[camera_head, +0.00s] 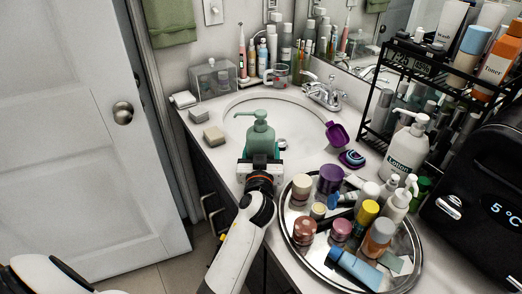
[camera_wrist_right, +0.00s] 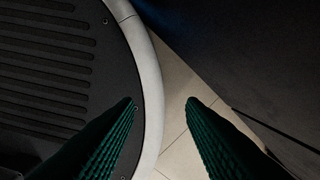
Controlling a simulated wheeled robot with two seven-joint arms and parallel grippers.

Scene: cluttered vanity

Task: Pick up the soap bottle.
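The soap bottle (camera_head: 260,136) is teal with a pump head and stands upright at the front of the sink basin in the head view. My left gripper (camera_head: 261,158) is right at its lower front, and the bottle's base is hidden behind it. I cannot tell whether the fingers are closed on the bottle. My right gripper (camera_wrist_right: 160,104) shows in the right wrist view, with two green ribbed fingers apart and nothing between them. It is over the floor, away from the counter, and outside the head view.
A round tray (camera_head: 291,236) crowded with jars and bottles stands close to the right of my left arm. A lotion bottle (camera_head: 405,150) and black rack (camera_head: 375,105) are farther right. Soap bars (camera_head: 214,136) lie left of the basin (camera_head: 305,130). A faucet (camera_head: 323,93) is behind.

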